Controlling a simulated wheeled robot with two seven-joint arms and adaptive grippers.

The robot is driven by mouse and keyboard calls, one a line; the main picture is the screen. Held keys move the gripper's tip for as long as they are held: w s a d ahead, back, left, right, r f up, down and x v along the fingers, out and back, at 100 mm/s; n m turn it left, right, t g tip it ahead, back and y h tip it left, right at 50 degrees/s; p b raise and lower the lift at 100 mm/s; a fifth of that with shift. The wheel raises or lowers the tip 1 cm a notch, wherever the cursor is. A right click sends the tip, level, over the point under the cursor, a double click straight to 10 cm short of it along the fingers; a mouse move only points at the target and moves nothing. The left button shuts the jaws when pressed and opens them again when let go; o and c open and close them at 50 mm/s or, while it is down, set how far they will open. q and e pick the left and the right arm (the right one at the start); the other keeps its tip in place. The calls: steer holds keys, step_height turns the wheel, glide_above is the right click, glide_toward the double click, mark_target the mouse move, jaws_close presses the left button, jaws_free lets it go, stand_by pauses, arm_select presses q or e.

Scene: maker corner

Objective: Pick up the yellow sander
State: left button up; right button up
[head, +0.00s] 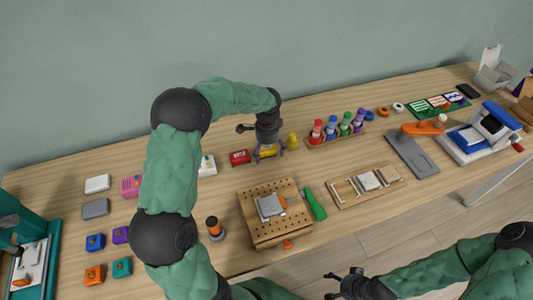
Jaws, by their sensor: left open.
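The yellow sander (266,151) lies on the wooden bench near the back, just right of a red block. It is small in the head view and partly covered by my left gripper (269,153). That gripper is open and points down, with its fingers on either side of the sander. I cannot tell whether they touch it. My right gripper (330,286) is open and empty in front of the bench, far from the sander.
A red block (239,157) sits close left of the sander, and a small yellow item (293,141) close right. A rack (335,137) of coloured bottles is further right. A pegboard block (262,236) and green tool (314,204) lie nearer the front.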

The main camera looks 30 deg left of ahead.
mark_target(268, 150)
arm_select(q)
steer(key=shift+c, duration=1.2)
steer(key=c, duration=1)
steer(key=shift+r, duration=0.15)
steer(key=shift+c, duration=0.2)
steer(key=shift+r, duration=0.25)
steer(key=r+p, duration=0.2)
steer(key=r, duration=0.1)
steer(key=shift+d+r, duration=0.1)
steer(key=shift+d, duration=0.1)
steer(key=s+d+r+p, duration=0.2)
steer(key=d+r+p, duration=0.3)
steer(key=d+r, duration=0.4)
steer(key=shift+d, duration=2.25)
